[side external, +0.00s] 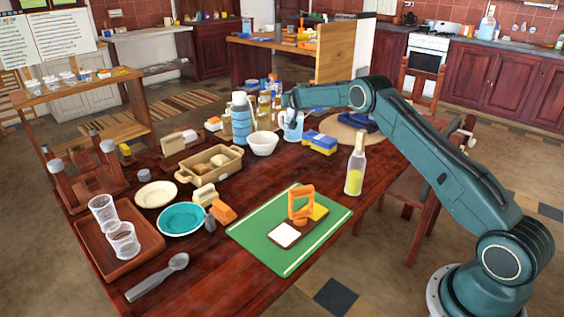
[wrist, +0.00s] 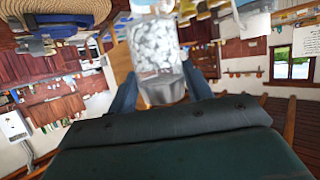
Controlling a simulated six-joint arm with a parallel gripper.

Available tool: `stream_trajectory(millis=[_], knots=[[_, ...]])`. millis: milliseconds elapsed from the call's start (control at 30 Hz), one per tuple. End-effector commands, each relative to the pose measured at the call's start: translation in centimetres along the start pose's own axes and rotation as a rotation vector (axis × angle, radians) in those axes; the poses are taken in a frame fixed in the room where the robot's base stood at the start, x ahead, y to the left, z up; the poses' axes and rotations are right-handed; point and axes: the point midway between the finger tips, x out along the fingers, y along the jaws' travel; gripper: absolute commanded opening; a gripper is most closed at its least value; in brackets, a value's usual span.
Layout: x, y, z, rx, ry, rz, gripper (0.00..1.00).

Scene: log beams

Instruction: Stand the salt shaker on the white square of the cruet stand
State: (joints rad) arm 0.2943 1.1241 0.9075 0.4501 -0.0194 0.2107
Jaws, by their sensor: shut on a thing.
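The salt shaker (wrist: 155,50) fills the upper middle of the wrist view: a clear body with white grains and a grey cap on the side towards my gripper. My gripper (wrist: 160,92) has its blue fingers on either side of it and is shut on it. In the side external view my gripper (side external: 291,122) is over the far part of the table, behind the cruet stand; the shaker is small and hard to make out there. The cruet stand (side external: 301,222) has a dark base, an orange handle, a bare white square (side external: 284,234) in front and a yellow square (side external: 318,211) behind.
The stand rests on a green board (side external: 262,235). A bottle (side external: 355,170) stands to its right. A blue-and-yellow sponge (side external: 320,142), a white bowl (side external: 263,143) and a blue flask (side external: 241,118) are near my gripper. A teal plate (side external: 180,219) lies left of the board.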

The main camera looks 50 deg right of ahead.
Motion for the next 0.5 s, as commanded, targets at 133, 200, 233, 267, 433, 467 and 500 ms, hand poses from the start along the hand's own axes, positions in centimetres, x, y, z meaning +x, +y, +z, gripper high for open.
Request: stream_trajectory(millis=[133,200,233,267,433,467,500], knots=[[0.0,0.0,-0.1,0.001,0.002,0.0,0.2],[0.0,0.0,-0.1,0.001,0.002,0.0,0.2],[0.0,0.0,-0.1,0.001,0.002,0.0,0.2],[-0.1,-0.1,-0.1,0.001,0.002,0.0,0.2],[-0.6,-0.6,0.2,0.002,0.0,-0.004,0.2],[-0.8,-0.8,0.3,0.002,-0.001,-0.005,0.2],[-1.1,-1.1,0.4,0.002,-0.001,-0.008,0.2]])
